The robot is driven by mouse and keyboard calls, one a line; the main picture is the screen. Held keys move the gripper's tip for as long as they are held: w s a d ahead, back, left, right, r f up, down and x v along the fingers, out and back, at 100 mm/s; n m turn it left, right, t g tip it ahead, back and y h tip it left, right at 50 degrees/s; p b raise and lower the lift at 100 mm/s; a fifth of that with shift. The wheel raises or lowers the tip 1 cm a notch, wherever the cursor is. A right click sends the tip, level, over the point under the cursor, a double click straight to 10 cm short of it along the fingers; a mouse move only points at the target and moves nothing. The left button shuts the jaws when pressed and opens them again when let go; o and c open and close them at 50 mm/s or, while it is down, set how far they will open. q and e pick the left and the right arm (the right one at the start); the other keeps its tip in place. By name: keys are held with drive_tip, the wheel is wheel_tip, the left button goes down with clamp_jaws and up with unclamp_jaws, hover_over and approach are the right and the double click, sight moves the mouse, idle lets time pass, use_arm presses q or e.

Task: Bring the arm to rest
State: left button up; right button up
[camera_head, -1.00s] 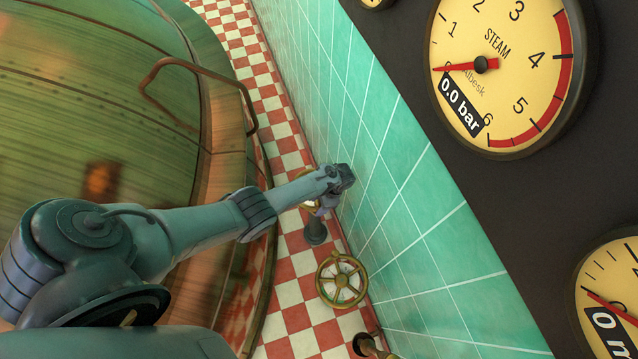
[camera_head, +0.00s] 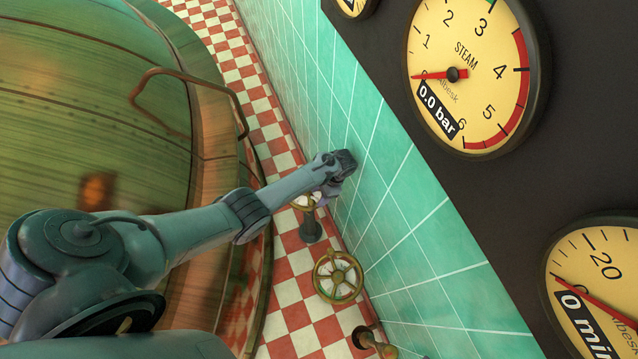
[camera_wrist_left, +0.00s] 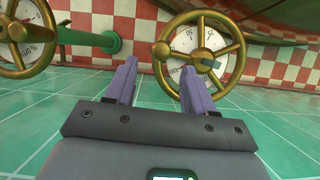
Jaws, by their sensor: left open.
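My left arm reaches in from the left in the head view. Its gripper (camera_head: 328,190) is beside the green tiled wall, just above a brass handwheel (camera_head: 305,201) that it partly hides. My right gripper is not in view.
A second handwheel (camera_head: 338,276) sits lower along the wall in the head view. A large copper kettle (camera_head: 70,130) with a handle (camera_head: 184,72) fills the left. A steam gauge (camera_head: 465,75) reads 0.0 bar on a dark panel. Checkered floor (camera_head: 290,295) lies between kettle and wall.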

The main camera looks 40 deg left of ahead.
use_arm(q)
drive_tip(key=shift+s+d, duration=0.1)
drive_tip(key=shift+d, duration=0.05)
drive_tip(key=s+d+r+n+t+h, duration=0.15)
drive_tip(key=s+d+r+t, duration=0.25)
drive_tip(key=s+r, duration=0.65)
drive_tip(key=s+d+r+n+t+h, duration=0.15)
drive_tip(key=s+d+r+t, duration=0.3)
drive_tip(key=s+r, duration=0.6)
wheel_tip(320, 180, up, 24)
drive_tip(key=w+p, duration=0.2)
drive_tip(key=p, duration=1.9)
drive_tip(key=shift+w+d+r+g+y+p, duration=0.15)
drive_tip(key=shift+w+g+y+p, duration=0.1)
drive_tip(key=shift+g+y+p, duration=0.15)
